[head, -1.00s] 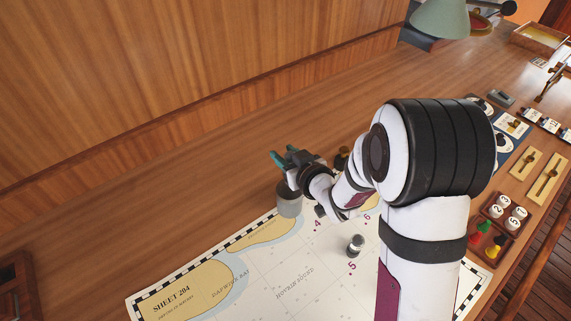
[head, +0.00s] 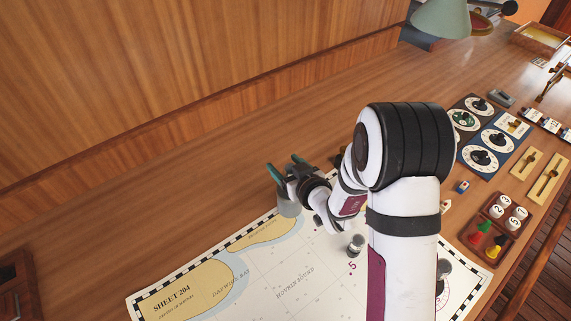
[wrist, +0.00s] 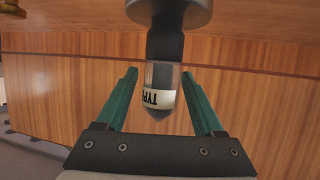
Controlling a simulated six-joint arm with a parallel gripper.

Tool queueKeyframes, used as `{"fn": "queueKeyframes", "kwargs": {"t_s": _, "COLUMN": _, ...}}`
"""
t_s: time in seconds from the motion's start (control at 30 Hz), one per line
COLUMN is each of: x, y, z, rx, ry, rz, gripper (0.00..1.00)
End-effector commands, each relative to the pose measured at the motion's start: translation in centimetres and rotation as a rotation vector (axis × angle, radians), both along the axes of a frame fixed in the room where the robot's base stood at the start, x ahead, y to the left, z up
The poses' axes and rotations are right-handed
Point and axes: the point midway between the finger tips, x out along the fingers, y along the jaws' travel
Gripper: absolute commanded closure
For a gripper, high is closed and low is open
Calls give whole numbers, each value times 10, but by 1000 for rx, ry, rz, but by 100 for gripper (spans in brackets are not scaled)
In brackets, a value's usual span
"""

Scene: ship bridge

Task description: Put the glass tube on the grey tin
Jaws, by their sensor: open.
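The glass tube (wrist: 160,80) shows in the wrist view, a clear tube with a dark lower part and a cream label. That view is upside down, and the tube stands upright on the grey tin (wrist: 170,10). The tin also shows in the head view (head: 288,207), a grey cylinder at the chart's upper edge. My gripper (head: 286,166) is above the tin there and hides the tube. In the wrist view its two teal fingers (wrist: 161,105) are open either side of the tube, with gaps at both sides.
A paper chart (head: 245,275) lies below the tin. A small grey and dark piece (head: 355,246) stands on it near the number 5. Dials (head: 485,157), sliders and a tray of coloured pegs (head: 498,228) are on the right. The desk left of the tin is clear.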

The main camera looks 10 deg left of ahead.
Motion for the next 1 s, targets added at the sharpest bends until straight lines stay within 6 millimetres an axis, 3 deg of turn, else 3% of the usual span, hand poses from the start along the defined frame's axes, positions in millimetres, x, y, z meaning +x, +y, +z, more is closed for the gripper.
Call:
{"fn": "queueKeyframes", "kwargs": {"t_s": 0.4, "x": -54, "y": -37, "z": 30, "rx": 1, "ry": -1, "rz": -1, "gripper": 31}}
{"fn": "queueKeyframes", "kwargs": {"t_s": 0.6, "x": -57, "y": -44, "z": 33, "rx": -11, "ry": 16, "rz": -24, "gripper": 31}}
{"fn": "queueKeyframes", "kwargs": {"t_s": 0.67, "x": -55, "y": -58, "z": 34, "rx": -40, "ry": 59, "rz": -85, "gripper": 31}}
{"fn": "queueKeyframes", "kwargs": {"t_s": 0.77, "x": -64, "y": -103, "z": 41, "rx": -112, "ry": 214, "rz": -275, "gripper": 31}}
{"fn": "queueKeyframes", "kwargs": {"t_s": 0.87, "x": -111, "y": -152, "z": 50, "rx": -156, "ry": 471, "rz": -516, "gripper": 31}}
{"fn": "queueKeyframes", "kwargs": {"t_s": 0.9, "x": -140, "y": -164, "z": 54, "rx": -153, "ry": 584, "rz": -597, "gripper": 31}}
{"fn": "queueKeyframes", "kwargs": {"t_s": 1.0, "x": -217, "y": -172, "z": 66, "rx": -106, "ry": 862, "rz": -745, "gripper": 31}}
